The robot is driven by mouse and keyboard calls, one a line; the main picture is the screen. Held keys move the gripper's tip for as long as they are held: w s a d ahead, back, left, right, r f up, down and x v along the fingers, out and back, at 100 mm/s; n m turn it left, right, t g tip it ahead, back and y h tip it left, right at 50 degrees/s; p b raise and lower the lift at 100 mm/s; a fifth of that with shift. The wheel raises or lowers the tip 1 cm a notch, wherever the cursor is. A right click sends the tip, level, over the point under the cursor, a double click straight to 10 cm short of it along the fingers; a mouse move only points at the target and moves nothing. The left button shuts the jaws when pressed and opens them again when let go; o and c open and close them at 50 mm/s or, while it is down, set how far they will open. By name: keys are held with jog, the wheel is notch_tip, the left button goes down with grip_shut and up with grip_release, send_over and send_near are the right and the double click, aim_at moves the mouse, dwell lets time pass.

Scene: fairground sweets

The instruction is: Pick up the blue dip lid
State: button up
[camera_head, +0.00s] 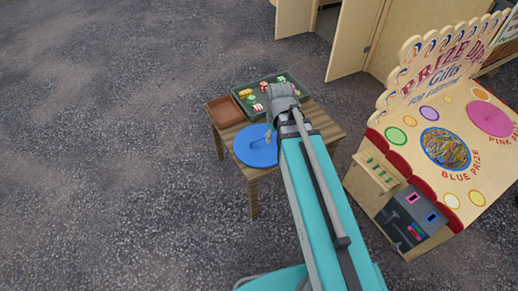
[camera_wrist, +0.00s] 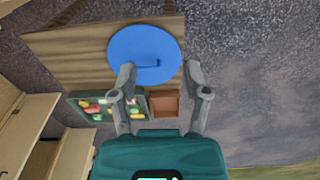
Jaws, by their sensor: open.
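The blue dip lid (camera_head: 255,148) is a round flat blue disc lying on the wooden table (camera_head: 322,124), near its left front edge. In the wrist view the blue lid (camera_wrist: 140,42) shows a small raised handle near its middle. My gripper (camera_wrist: 160,78) is open, with its two fingers apart at the near rim of the lid in that picture and nothing between them but part of the lid. I cannot tell the height of the fingers above it. In the head view my arm hides part of the table, and the fingertips are not clear.
A dark green tray (camera_head: 241,92) of colourful sweets stands at the table's back. A brown tray (camera_head: 225,112) sits at its left corner. A prize booth (camera_head: 400,150) stands close on the right, with wooden panels (camera_head: 355,38) behind. The gravel at left is clear.

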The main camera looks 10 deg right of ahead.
jog(key=w+f+n+b, duration=0.8)
jog(key=w+f+n, duration=0.1)
jog(key=w, duration=0.3)
jog(key=n+t+b, duration=0.2)
jog(key=n+b, duration=0.6)
jog(key=n, duration=0.1)
send_over(260, 139)
jog(key=s, duration=0.2)
jog(key=s+x, duration=0.1)
jog(key=x, duration=0.6)
jog(key=shift+d+f, duration=0.25)
jog(key=shift+f, duration=0.1)
jog(key=shift+s+f, duration=0.15)
jog(key=b+x, duration=0.8)
jog(key=shift+a+f, duration=0.15)
jog(key=b+x, duration=0.3)
jog(key=shift+s+f, duration=0.15)
jog(key=shift+s, duration=0.05)
jog(key=shift+b+x, duration=1)
jog(key=shift+b, duration=0.2)
